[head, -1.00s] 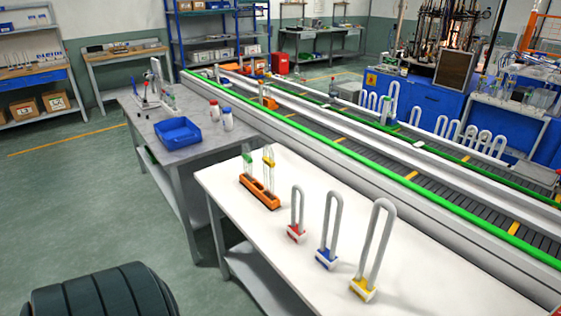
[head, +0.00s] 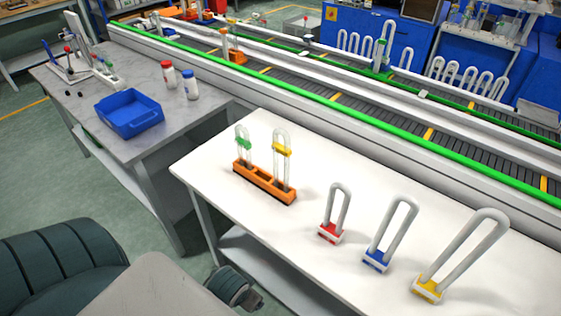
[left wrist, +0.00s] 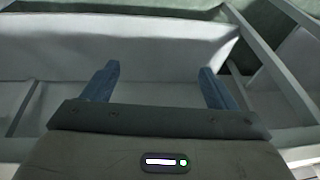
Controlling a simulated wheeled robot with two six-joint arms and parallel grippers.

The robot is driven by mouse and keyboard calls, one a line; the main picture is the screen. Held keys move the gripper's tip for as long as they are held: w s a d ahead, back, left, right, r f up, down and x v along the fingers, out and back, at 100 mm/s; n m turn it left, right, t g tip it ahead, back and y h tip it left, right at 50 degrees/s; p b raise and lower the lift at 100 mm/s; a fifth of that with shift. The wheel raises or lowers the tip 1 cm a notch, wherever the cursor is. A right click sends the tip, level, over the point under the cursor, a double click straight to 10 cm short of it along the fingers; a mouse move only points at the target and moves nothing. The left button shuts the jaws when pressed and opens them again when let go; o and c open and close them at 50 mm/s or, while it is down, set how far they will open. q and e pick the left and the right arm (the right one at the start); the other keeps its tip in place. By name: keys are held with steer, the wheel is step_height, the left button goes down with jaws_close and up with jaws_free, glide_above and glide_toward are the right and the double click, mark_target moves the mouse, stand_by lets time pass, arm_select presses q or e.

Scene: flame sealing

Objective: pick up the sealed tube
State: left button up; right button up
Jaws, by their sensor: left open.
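An orange rack (head: 264,184) on the white table holds two upright clear glass tubes, one with a green band (head: 243,144) and one with a yellow band (head: 282,150). I cannot tell from here which is sealed. To their right stand grey inverted-U pieces on a red base (head: 330,233), a blue base (head: 376,262) and a yellow base (head: 428,290). My left gripper (left wrist: 158,82) is open and empty in the left wrist view, its two blue-grey fingers apart. My left arm shows at the bottom left of the head view, below the white table's front edge. My right gripper is not in view.
The white table (head: 225,215) has free room around the rack. A grey table (head: 75,90) at left holds a blue bin (head: 130,115), two bottles and a small stand. A conveyor with a green rail (head: 300,98) runs behind the tables.

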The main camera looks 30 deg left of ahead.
arm_select(q)
step_height(320, 180, up, 7)
steer(key=a+t, duration=0.1)
steer(key=t+h, duration=0.2)
steer(key=t, duration=1.2)
glide_toward(278, 149)
steer(key=w, duration=0.2)
steer(key=w+p, duration=0.3)
steer(key=w, duration=0.2)
steer(key=shift+r+p, duration=0.1)
steer(key=shift+p, duration=0.3)
steer(key=shift+w+d, duration=0.1)
steer(key=shift+w, duration=0.3)
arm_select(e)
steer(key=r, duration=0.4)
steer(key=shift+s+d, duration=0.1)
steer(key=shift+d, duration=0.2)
